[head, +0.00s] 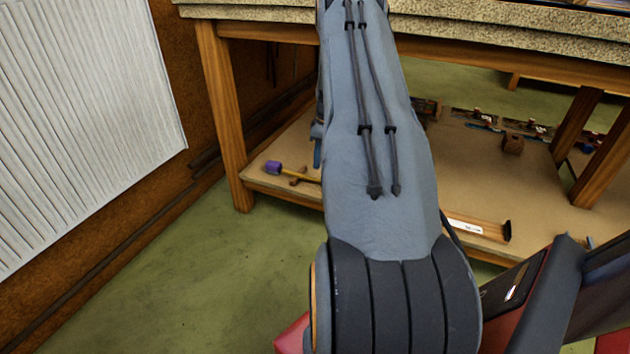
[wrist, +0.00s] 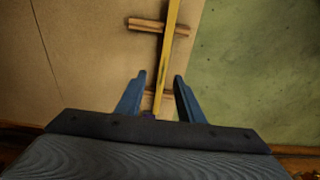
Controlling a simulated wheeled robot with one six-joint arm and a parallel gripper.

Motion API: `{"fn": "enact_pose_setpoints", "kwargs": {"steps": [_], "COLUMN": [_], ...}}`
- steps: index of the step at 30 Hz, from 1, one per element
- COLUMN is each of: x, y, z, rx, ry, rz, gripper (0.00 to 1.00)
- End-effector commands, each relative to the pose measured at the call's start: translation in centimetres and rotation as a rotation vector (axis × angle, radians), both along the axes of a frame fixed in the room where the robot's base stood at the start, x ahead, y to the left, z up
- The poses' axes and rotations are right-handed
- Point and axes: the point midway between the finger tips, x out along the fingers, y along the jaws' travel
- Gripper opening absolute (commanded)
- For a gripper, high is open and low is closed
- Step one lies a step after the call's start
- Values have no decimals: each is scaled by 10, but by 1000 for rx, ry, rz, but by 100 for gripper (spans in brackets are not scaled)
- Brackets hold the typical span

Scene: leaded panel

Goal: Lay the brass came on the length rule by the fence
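The brass came is a long yellow strip (wrist: 165,55) lying across two small wooden rests on the lower shelf. In the head view its left part (head: 299,174) shows, with a purple piece at its end; my arm hides the rest. My gripper (wrist: 159,77) is open, its two blue fingers on either side of the strip with a gap at each side. I cannot tell how far above the strip the fingertips are. What looks like the length rule (head: 468,225), a wooden bar with a white scale, lies to the right, with a dark upright end block (head: 507,231), perhaps the fence.
The lower shelf (head: 280,150) sits between wooden bench legs (head: 222,115), under the speckled bench top (head: 270,14). Green floor (head: 180,270) is open in front.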

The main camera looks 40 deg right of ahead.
Motion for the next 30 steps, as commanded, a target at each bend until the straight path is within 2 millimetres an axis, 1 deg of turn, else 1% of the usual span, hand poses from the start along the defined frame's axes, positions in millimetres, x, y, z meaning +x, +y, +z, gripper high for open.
{"fn": "enact_pose_setpoints", "kwargs": {"steps": [1, 4, 11, 16, 19, 21, 27, 28, 30], "x": [0, 1, 5, 9, 10, 11, 10, 10, 10], "y": [0, 1, 5, 12, 12, 12, 12, 12, 12], "z": [-7, -19, -34, -58, -71, -74, -73, -73, -73], "rx": [1, 2, 1, 2, 2, 2, 1, 1, 1], "ry": [2, 2, 2, 2, 2, 1, 0, 0, 0], "rz": [0, 0, 0, 0, -1, -1, -1, -1, -1], "gripper": [34, 34, 34, 34, 34, 34, 34, 31, 19]}}
